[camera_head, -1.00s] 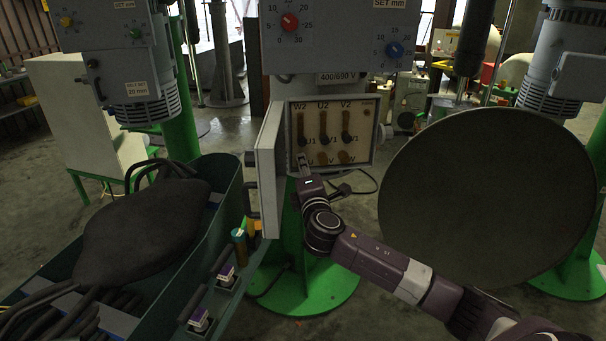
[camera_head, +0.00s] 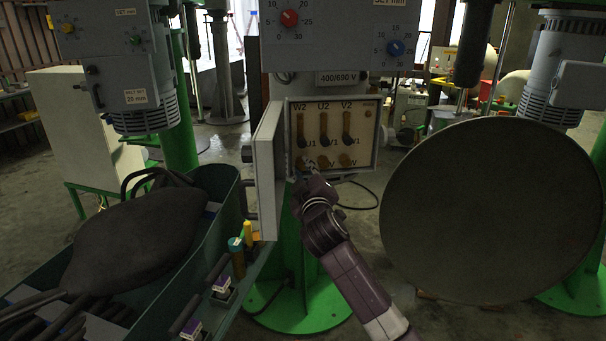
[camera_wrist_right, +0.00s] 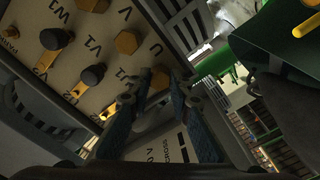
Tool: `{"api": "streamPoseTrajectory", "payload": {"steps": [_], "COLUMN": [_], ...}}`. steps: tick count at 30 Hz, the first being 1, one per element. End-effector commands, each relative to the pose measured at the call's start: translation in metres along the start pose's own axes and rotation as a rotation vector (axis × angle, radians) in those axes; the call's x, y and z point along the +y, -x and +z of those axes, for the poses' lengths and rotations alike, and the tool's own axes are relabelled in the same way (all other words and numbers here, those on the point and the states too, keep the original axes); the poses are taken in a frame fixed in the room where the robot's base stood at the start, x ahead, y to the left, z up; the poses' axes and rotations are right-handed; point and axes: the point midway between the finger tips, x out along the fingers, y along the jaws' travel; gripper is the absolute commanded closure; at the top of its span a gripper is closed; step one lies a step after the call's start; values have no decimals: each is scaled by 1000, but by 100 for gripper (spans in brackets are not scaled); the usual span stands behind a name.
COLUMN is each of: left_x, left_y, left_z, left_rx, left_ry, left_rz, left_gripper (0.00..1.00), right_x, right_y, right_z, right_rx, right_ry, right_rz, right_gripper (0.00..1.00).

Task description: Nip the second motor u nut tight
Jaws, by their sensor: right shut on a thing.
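The open terminal box (camera_head: 375,135) on the grey machine faces me. My right gripper (camera_head: 308,167) reaches up to the lower left terminal. In the right wrist view its two blue fingers (camera_wrist_right: 160,88) are shut around the U nut (camera_wrist_right: 160,77), which is partly hidden between the tips. The neighbouring V nut (camera_wrist_right: 127,42) is uncovered. My left gripper is out of view.
The box's open door (camera_head: 267,175) stands close left of my right arm. A large round disc (camera_head: 490,210) fills the right side. A green trough (camera_head: 232,205) with a black bag (camera_head: 135,235) lies at the lower left.

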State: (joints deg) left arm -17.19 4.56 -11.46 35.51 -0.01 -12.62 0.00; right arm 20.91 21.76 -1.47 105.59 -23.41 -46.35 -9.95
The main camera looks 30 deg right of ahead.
Motion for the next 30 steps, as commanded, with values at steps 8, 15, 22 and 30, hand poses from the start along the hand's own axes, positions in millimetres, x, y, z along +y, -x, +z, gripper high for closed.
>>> {"api": "streamPoseTrajectory", "payload": {"steps": [8,15,22,30], "left_x": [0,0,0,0], "left_y": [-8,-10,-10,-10], "left_z": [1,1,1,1], "left_rx": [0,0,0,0], "left_ry": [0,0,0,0], "left_rz": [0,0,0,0], "left_gripper": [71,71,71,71], "right_x": [-5,-5,-5,-5], "right_y": [0,0,0,0], "right_z": [2,2,2,2], "right_rx": [-6,-8,-9,-8], "right_ry": [-269,-480,-638,-743], "right_rz": [-6,-7,-6,-6], "right_gripper": [100,100,100,100]}}
